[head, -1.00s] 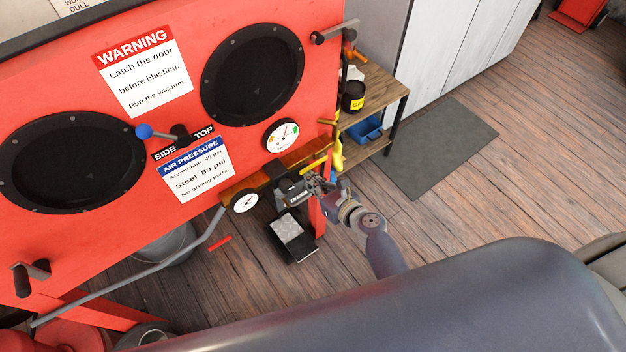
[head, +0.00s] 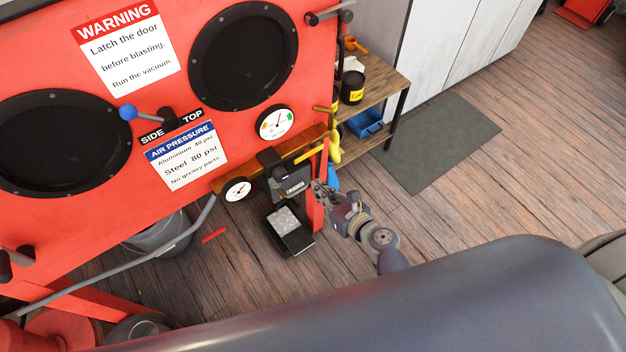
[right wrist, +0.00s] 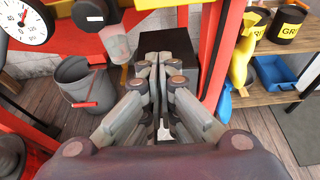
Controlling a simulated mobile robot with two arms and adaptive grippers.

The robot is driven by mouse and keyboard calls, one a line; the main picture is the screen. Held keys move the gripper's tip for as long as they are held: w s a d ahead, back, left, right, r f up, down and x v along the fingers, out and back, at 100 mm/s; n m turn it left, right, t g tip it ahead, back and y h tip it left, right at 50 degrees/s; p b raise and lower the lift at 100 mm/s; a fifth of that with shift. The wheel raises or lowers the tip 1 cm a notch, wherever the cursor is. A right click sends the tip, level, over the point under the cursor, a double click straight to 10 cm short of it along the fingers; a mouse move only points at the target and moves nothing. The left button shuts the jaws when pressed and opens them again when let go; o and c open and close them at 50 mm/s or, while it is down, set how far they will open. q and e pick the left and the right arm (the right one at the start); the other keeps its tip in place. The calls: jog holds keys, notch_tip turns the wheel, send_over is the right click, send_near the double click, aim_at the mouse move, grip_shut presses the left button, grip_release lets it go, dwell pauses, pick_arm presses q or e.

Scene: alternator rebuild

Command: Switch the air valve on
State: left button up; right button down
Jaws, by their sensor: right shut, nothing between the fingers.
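The air valve's yellow lever (head: 311,153) shows on the brass-coloured pipe (head: 232,182) low on the red cabinet's front. It lies roughly along the pipe. A bit of yellow also shows at the top edge of the right wrist view (right wrist: 158,3). My right gripper (head: 319,188) is shut and empty, below and right of the lever and apart from it, beside the dark regulator body. In the right wrist view the closed fingers (right wrist: 163,68) point forward with nothing between them. My left gripper is not in view.
The red blast cabinet (head: 190,90) has round gauges (head: 276,122), a grey hose (head: 130,270) and a black foot pedal (head: 290,232) below. A bucket (right wrist: 85,85) stands underneath. A wooden shelf (head: 375,85) stands right, beside a yellow-and-blue hanging item (head: 335,148).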

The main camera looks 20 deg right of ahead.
jog(key=shift+v, duration=1.75)
